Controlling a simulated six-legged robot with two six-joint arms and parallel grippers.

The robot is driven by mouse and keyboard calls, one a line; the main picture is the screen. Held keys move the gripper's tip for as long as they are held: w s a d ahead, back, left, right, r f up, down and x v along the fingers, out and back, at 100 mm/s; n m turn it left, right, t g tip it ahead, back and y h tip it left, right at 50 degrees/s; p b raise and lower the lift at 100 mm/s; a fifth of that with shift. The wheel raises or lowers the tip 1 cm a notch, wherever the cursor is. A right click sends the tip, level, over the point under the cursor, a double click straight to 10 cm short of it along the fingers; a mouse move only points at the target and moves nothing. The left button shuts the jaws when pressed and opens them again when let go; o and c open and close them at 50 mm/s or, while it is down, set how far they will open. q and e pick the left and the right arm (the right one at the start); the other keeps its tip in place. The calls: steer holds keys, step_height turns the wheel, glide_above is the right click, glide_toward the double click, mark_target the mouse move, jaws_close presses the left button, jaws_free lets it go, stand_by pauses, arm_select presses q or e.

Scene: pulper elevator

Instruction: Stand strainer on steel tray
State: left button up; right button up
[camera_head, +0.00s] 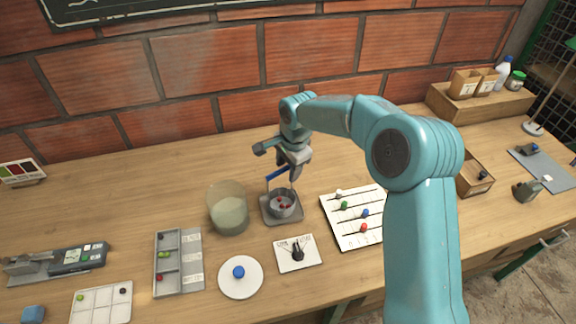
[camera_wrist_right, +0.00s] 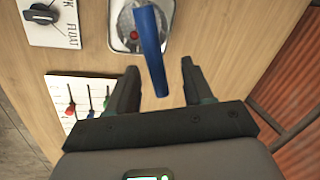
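The strainer (camera_head: 281,207), a small grey bowl with red beads in it, stands on the square steel tray (camera_head: 268,219) in the head view. Its blue handle (camera_head: 277,173) rises above the bowl. My right gripper (camera_head: 292,176) is above the strainer, close to the handle. In the right wrist view the fingers of my right gripper (camera_wrist_right: 158,70) are apart, with the blue handle (camera_wrist_right: 152,58) showing between them and a gap on each side. The handle hides part of the bowl and the steel tray (camera_wrist_right: 115,20) there. My left gripper is out of view.
A glass beaker of cloudy liquid (camera_head: 229,214) stands left of the tray. A white rack with colored knobs (camera_head: 352,228) is to the right. A dial card (camera_head: 290,262) and white dish with blue knob (camera_head: 241,285) lie in front. The wood behind the tray is clear.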

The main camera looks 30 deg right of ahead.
steer(key=shift+r, duration=0.1)
steer(key=shift+r, duration=0.35)
steer(key=s+r, duration=0.3)
steer(key=r, duration=1.2)
steer(key=shift+d+b, duration=0.15)
steer(key=shift+b, duration=0.15)
